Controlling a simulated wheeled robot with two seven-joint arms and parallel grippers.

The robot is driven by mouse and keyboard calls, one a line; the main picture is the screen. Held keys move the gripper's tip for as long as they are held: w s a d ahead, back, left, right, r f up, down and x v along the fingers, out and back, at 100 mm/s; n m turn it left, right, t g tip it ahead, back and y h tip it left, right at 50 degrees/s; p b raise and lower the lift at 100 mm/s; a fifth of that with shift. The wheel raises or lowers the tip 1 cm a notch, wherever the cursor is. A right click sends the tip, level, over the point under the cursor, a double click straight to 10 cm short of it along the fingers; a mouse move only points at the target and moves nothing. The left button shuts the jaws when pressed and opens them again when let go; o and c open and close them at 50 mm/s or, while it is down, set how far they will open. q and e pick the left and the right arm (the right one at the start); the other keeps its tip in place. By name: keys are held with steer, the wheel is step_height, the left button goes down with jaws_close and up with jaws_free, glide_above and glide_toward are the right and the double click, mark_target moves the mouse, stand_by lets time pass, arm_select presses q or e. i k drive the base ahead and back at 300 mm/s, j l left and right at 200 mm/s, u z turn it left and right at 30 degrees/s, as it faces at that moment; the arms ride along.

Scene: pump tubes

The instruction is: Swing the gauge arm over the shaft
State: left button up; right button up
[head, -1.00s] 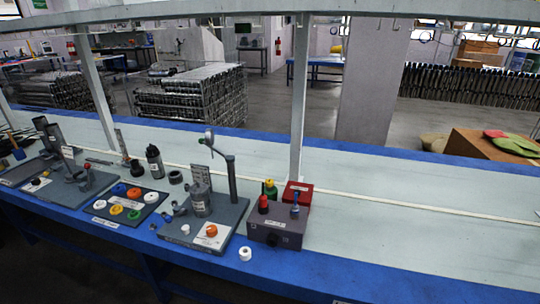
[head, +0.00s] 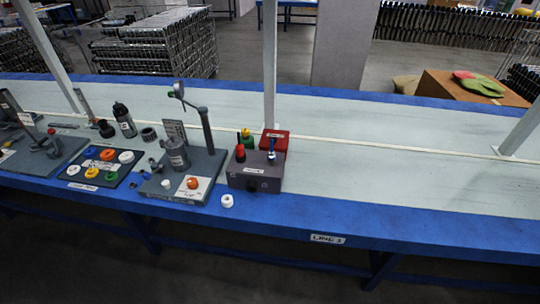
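The gauge arm is a dark grey post (head: 207,130) with a bar and a round dial gauge (head: 178,89) at the bar's left end. It stands at the back right of a grey base plate (head: 205,188). A grey cylindrical pump body (head: 177,155) stands on the plate, left of the post. The dial sits high, behind and above the pump body. I cannot make out the shaft clearly at this size. An orange knob (head: 193,183) lies on a white label on the plate. Neither of my grippers is in view.
A white ring (head: 227,201) lies in front. A tray of coloured rings (head: 74,171) and a black bottle (head: 124,120) stand left. The bench (head: 400,170) is clear at right.

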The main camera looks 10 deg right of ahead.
mark_target(178, 93)
steer(key=j+z, duration=0.25)
steer(key=j, duration=1.15)
steer(key=j+z, duration=0.3)
steer(key=j, duration=1.1)
